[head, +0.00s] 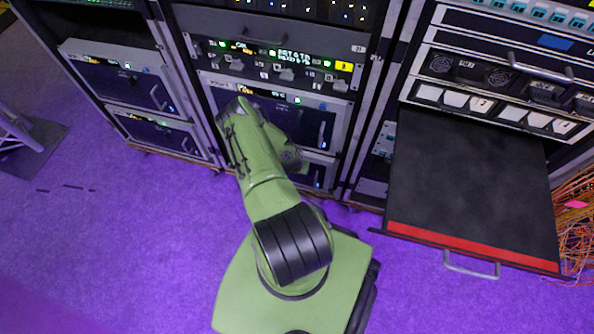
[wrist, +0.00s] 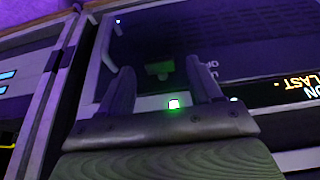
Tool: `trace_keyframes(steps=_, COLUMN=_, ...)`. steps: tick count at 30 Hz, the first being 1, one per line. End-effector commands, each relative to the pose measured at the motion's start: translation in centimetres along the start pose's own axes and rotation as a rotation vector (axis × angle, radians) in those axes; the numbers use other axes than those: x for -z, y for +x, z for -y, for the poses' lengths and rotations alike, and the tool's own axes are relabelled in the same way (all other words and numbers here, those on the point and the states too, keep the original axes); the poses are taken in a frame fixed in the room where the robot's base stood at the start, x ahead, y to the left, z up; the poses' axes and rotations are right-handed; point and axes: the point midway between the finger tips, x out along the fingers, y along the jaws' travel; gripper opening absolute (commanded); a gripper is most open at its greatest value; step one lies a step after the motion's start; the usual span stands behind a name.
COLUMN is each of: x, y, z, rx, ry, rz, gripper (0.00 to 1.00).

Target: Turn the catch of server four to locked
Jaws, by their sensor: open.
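My gripper (wrist: 163,82) is open in the wrist view, its two dark fingers apart in front of a dark server face (wrist: 250,40). Nothing is clearly held between them. I cannot tell whether the fingers touch anything. In the head view my green arm reaches to the left part of a server (head: 305,112) in the middle rack and hides part of its front; my fingertips are not clear there. I cannot pick out which server is four or how its catch is set.
A black shelf (head: 470,180) with a red front edge juts out of the right rack, beside my arm. The left rack holds two servers with upright handles (head: 155,97). Orange cables (head: 575,230) hang at far right. Purple floor (head: 110,240) at left is mostly clear.

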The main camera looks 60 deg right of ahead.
Motion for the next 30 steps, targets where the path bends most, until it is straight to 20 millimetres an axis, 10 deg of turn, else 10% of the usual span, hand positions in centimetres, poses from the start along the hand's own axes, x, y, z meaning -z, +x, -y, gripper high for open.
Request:
trace_keyframes(steps=9, x=0.07, y=0.6, z=0.0, rx=0.0, ry=0.0, rz=0.0, gripper=0.64)
trace_keyframes(steps=20, x=0.06, y=0.58, z=0.02, rx=0.0, ry=0.0, rz=0.0, gripper=0.1)
trace_keyframes(steps=30, x=0.09, y=0.5, z=-0.23, rx=0.044, ry=0.022, rz=0.0, gripper=0.08)
